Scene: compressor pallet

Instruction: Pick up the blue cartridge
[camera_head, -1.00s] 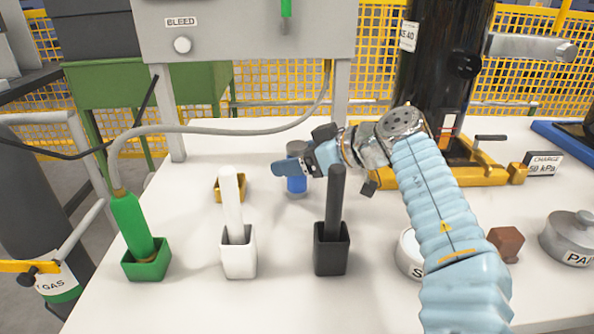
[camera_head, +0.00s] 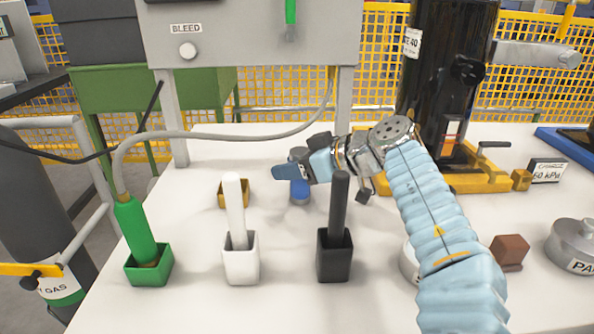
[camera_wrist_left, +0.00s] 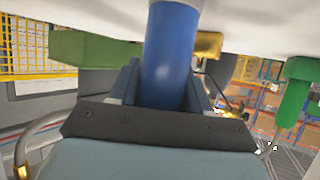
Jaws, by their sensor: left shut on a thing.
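The blue cartridge (camera_head: 300,195) is upright on the white table, behind the black and white holders; no clear gap shows under it. My left gripper (camera_head: 300,172) reaches it from the right, its fingers shut around the cartridge's middle and hiding part of it. In the left wrist view the blue cartridge (camera_wrist_left: 168,60) fills the space between the two fingers of the left gripper (camera_wrist_left: 165,85). My right gripper is not in view.
A white holder (camera_head: 241,265) and a black holder (camera_head: 334,262) with upright rods stand in front. A green holder (camera_head: 148,272) with a hose is further left. A black cylinder (camera_head: 440,90) stands behind my arm.

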